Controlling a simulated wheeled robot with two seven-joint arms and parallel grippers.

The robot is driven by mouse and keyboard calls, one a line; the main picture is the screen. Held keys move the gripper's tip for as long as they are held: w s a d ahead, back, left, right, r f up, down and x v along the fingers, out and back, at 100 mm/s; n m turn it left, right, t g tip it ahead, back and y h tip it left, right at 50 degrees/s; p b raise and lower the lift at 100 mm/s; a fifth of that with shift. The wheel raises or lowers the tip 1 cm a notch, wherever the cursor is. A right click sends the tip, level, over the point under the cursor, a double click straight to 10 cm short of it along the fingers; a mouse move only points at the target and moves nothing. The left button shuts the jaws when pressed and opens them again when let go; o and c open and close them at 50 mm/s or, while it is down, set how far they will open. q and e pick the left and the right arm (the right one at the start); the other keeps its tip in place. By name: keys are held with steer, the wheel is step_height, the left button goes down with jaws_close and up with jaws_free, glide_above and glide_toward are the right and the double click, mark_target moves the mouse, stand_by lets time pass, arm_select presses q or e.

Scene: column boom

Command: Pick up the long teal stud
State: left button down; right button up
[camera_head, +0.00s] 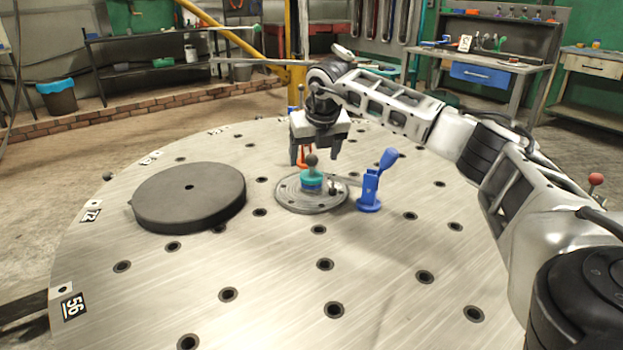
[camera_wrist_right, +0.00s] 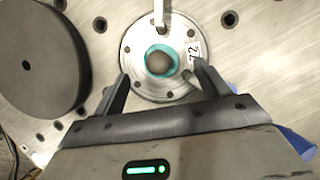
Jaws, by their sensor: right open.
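The teal stud (camera_head: 312,180) stands upright in the middle of a round grey flange plate (camera_head: 290,196), with a dark ball on its top. In the right wrist view the teal stud (camera_wrist_right: 150,53) shows as a ring around the ball, seen from above. My right gripper (camera_head: 315,160) is open and points down over the stud, with nothing between its fingers. In the right wrist view its fingertips (camera_wrist_right: 160,74) lie to either side of the stud, slightly nearer the palm. The stud's lower end is hidden in the plate. My left gripper is out of view.
A blue toggle clamp (camera_head: 370,188) stands right of the flange plate. A thick dark disc (camera_head: 188,196) lies to the left. An orange piece (camera_head: 304,156) shows behind my right gripper. The round metal table (camera_head: 270,270) has several holes and is clear in front.

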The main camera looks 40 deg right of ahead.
steer(key=x, duration=0.5)
steer(key=shift+b, duration=0.3)
steer(key=shift+r, duration=0.1)
steer(key=c, duration=1.2)
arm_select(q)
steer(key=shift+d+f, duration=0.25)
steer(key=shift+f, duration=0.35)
arm_select(e)
steer(key=shift+o, duration=0.2)
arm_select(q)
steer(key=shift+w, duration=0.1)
arm_select(e)
steer(key=shift+w+r, duration=0.1)
steer(key=shift+r, duration=0.05)
